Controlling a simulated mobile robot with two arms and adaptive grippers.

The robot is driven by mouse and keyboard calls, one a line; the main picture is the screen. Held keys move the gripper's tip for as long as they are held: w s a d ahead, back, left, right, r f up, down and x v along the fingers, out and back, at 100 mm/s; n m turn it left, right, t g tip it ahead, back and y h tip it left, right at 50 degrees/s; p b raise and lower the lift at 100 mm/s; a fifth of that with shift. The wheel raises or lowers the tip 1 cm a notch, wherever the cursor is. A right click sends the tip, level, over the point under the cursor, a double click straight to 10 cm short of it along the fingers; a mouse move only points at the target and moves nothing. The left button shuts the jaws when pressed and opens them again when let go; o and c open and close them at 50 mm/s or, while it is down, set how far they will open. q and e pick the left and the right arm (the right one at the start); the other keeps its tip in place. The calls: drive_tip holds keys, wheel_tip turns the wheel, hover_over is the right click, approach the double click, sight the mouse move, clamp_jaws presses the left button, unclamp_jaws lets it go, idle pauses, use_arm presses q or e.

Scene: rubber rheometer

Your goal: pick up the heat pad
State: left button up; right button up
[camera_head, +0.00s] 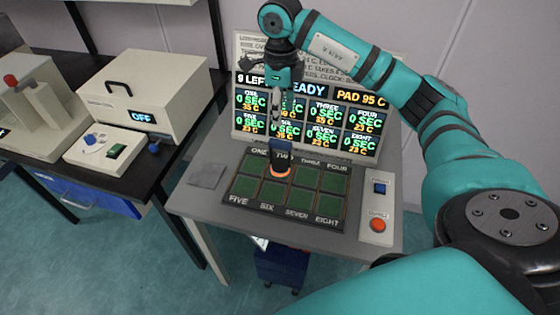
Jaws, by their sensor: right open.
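A dark upright handle on an orange-ringed base, which looks like the heat pad (281,160), stands on the green-celled board (236,187), in the column labelled TWO. My right gripper (286,120) hangs above it, in front of the display, pointing down. The gripper is open and empty, and a gap shows between it and the handle top. Its fingers are small and hard to make out against the bright display. My left gripper is not in view.
The display (308,90) stands behind the board and reads PAD 95 C. A flat grey square (206,175) lies left of the board. A blue and an orange button (377,225) sit at the right. A beige box marked OFF (150,95) stands on the left bench.

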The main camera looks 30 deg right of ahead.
sight(280, 141)
wheel_tip(280, 141, down, 6)
drive_tip(key=shift+f+p, duration=0.2)
drive_tip(key=shift+p, duration=0.45)
wheel_tip(280, 141, down, 5)
drive_tip(key=shift+a+r+p, duration=0.1)
drive_tip(key=shift+p, duration=0.95)
drive_tip(key=shift+f, duration=0.3)
clamp_jaws()
drive_tip(key=shift+r, duration=0.15)
